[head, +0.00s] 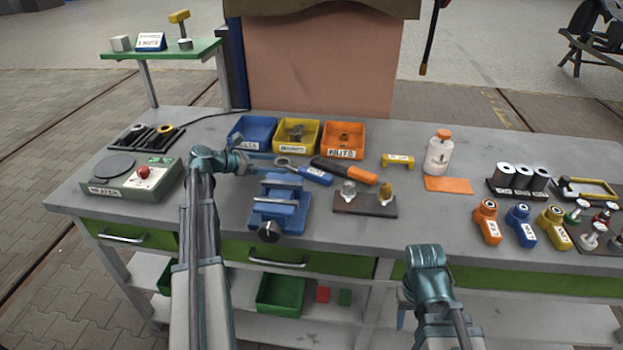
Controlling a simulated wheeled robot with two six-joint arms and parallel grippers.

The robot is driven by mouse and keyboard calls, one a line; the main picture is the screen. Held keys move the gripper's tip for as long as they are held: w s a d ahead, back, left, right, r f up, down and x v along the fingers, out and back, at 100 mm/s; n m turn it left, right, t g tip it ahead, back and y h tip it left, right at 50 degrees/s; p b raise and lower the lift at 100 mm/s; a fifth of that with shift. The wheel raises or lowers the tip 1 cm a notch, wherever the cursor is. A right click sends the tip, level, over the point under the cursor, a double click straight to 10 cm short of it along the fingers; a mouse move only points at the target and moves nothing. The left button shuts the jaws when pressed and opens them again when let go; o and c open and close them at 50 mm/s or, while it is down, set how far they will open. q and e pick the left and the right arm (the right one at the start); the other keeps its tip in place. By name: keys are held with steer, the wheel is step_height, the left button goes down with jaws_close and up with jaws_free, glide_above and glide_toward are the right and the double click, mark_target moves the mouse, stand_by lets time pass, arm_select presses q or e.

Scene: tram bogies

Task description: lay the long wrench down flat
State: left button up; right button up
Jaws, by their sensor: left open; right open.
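A wrench with a grey ring end and a blue, white-labelled handle (316,175) lies on the grey bench behind the blue vise (280,203). It looks flat on the bench top; I cannot tell for certain that this is the long wrench. My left gripper (257,161) is open, just left of the wrench's ring end, above the bench; I see no object held in it. My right gripper (402,308) is open and empty in front of the bench's front edge, low in the picture.
An orange-and-black handled tool (345,171) lies right beside the wrench. Blue (254,130), yellow (298,135) and orange (343,140) bins stand behind. A heater (133,178) is at left, a white bottle (438,155) at right. Bench space between vise and heater is partly clear.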

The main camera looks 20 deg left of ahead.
arm_select(q)
steer(key=shift+w+d+f, duration=0.2)
steer(key=shift+w+d, duration=0.1)
steer(key=shift+w, duration=0.05)
jaws_close()
steer(key=shift+r, duration=0.1)
stand_by(0.3)
step_height(320, 180, up, 10)
steer(key=p, duration=1)
stand_by(0.3)
